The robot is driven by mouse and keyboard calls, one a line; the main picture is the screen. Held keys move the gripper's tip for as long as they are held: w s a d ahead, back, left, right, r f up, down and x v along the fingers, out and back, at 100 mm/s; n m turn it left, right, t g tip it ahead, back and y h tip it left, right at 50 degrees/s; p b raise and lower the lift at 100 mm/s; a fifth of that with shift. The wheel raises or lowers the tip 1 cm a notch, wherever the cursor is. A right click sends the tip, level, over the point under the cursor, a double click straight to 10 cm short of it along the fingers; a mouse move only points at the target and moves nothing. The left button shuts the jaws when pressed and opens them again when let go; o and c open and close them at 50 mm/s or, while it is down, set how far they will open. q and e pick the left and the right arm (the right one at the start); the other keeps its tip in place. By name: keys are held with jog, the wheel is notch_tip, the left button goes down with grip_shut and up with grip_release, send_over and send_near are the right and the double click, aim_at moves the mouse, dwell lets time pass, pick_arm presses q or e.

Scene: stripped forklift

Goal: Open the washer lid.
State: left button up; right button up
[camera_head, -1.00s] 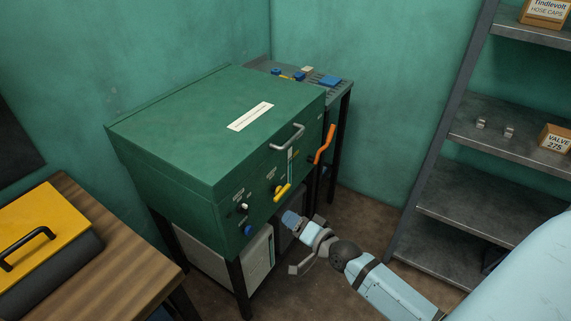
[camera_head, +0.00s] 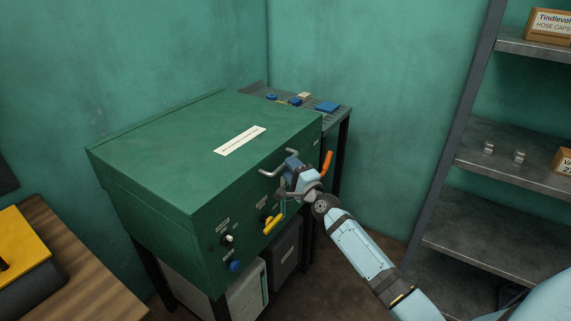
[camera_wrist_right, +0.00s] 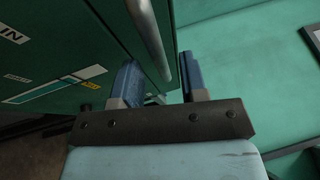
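The washer is a green box on dark legs, and its lid (camera_head: 170,135) is down. A grey bar handle (camera_head: 266,171) is on the lid's front; it also shows in the right wrist view (camera_wrist_right: 152,40). My right gripper (camera_head: 291,163) is at this handle and hides part of it. In the right wrist view its two blue fingers (camera_wrist_right: 163,78) are apart, with the bar's near end appearing between them. I cannot tell whether they touch it. My left gripper is not in view.
On the washer's front are a yellow lever (camera_head: 273,223), a blue knob (camera_head: 235,266) and an orange lever (camera_head: 326,163). A narrow rack (camera_head: 338,110) with small parts stands behind. A shelf unit (camera_head: 480,220) is at right, a wooden table (camera_head: 75,280) at left.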

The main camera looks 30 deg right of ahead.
jog(key=shift+w+r, duration=0.2)
jog(key=shift+w, duration=1.3)
jog(key=shift+c, duration=0.3)
grip_shut()
jog(key=shift+r, duration=0.15)
